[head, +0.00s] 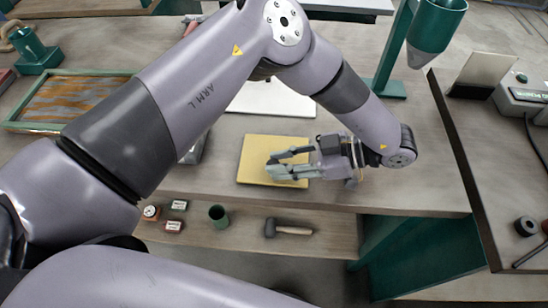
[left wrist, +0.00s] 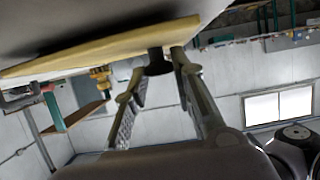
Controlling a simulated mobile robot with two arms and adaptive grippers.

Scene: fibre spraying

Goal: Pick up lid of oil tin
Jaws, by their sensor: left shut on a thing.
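My left gripper (head: 288,163) reaches in from the right side over the yellow board (head: 253,160) on the workbench. In the left wrist view its two fingers (left wrist: 157,72) close around a small dark round piece (left wrist: 160,62), which appears to be the lid of the oil tin. This piece is close to the yellow board (left wrist: 100,48), and I cannot tell whether it touches it. In the head view the fingers hide the piece. I cannot make out the oil tin's body with certainty. My right gripper is not in view.
A white sheet (head: 272,99) lies behind the yellow board. A green-framed tray (head: 70,101) is at the left. A green funnel-shaped vessel (head: 434,32) stands at the back right. A hammer (head: 287,229) and a green cup (head: 218,214) sit on the lower shelf.

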